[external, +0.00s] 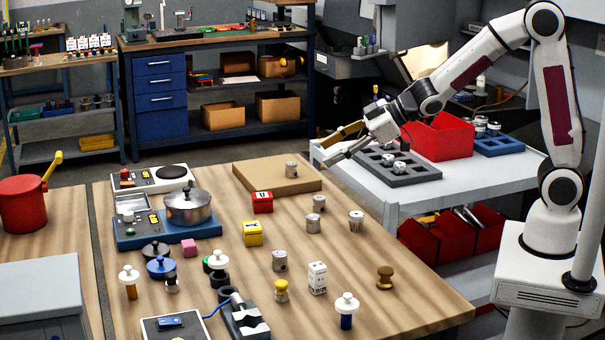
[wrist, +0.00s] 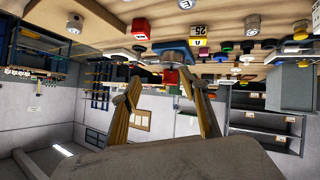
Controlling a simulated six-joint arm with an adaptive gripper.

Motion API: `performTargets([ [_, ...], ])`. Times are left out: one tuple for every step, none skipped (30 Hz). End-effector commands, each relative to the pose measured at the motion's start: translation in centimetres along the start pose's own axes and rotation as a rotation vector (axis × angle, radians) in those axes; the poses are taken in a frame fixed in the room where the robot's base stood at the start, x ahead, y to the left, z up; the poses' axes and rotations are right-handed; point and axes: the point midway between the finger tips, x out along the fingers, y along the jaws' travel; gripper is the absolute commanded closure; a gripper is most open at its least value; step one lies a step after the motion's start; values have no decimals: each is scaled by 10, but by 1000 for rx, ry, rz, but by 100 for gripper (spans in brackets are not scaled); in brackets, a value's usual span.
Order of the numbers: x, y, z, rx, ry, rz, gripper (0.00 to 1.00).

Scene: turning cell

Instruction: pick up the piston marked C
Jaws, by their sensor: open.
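Several grey metal pistons stand upright on the wooden table in the external view: one on the brown board (external: 291,170), one at the board's front right (external: 319,203), one just below that (external: 313,224), one further right (external: 356,221), and one nearer the front (external: 279,261). Their marks are too small to read there. The wrist view is upside down and shows a lettered piston (wrist: 75,23) at upper left and another (wrist: 252,23) at upper right; I cannot tell surely which is C. My gripper (external: 325,148) is open and empty, above and right of the board, apart from every piston.
A red block (external: 262,202), a yellow block (external: 252,234) and a white block (external: 317,278) stand among the pistons. A pot (external: 188,208) sits at left. A grey tray (external: 397,171) and red bin (external: 440,138) occupy the side bench.

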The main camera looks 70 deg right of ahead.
Motion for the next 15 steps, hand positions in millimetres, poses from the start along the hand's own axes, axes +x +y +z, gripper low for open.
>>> performTargets([
  [11,-8,1,-10,12,-28,56],
  [17,-13,0,-17,23,-45,56],
  [24,-19,-1,-23,36,-67,56],
  [29,-24,-2,-29,47,-84,56],
  [34,-29,-2,-33,56,-101,56],
  [41,-36,-2,-41,69,-125,56],
  [46,-42,-2,-44,80,-144,56],
  [50,-48,-2,-48,89,-163,56],
  [56,-55,-2,-52,102,-188,56],
  [61,-61,-1,-55,111,-207,56],
  [65,-67,-1,-58,122,-227,56],
  [70,-75,1,-62,133,-255,56],
  [74,-82,2,-63,142,-275,56],
  [77,-88,3,-64,151,-296,56],
  [82,-97,4,-65,162,-325,56],
])
